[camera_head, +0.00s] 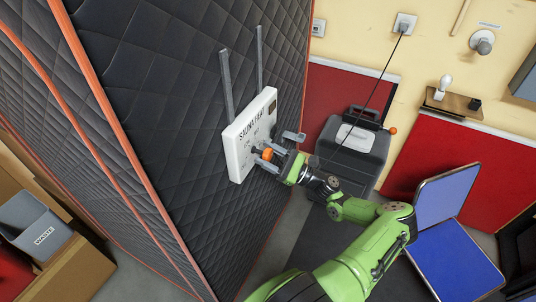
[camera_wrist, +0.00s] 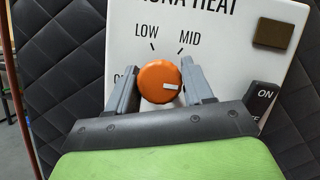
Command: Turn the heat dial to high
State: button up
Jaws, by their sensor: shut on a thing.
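The heat dial (camera_wrist: 157,80) is a round orange knob with a white mark, on a white panel (camera_wrist: 220,22) whose lettering reads in part "...UNA HEAT". In the wrist view the mark points right, past the "MID" label and slightly downward. "LOW" is at upper left, and a label starting with "O" is partly hidden at left. No "HIGH" label is visible; my right finger covers part of that side. My gripper (camera_wrist: 161,85) is shut on the dial, one grey finger on each side. In the head view the dial (camera_head: 267,154) shows between the fingers of my gripper (camera_head: 276,151).
The panel hangs on a quilted black wall with orange edging (camera_head: 160,110). An ON switch (camera_wrist: 262,101) and a brown square (camera_wrist: 273,33) are on the panel's right. A dark grey machine (camera_head: 352,150), blue pads (camera_head: 455,262) and a waste bin (camera_head: 38,222) stand around.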

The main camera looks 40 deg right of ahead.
jog(key=shift+f, duration=0.1)
dwell(0.4)
jog(key=o, duration=1)
jog(key=shift+c, duration=0.2)
jog(key=b+v, duration=0.4)
jog(key=v, duration=1.1)
jog(key=shift+s+f, duration=0.15)
jog(key=shift+s, duration=0.15)
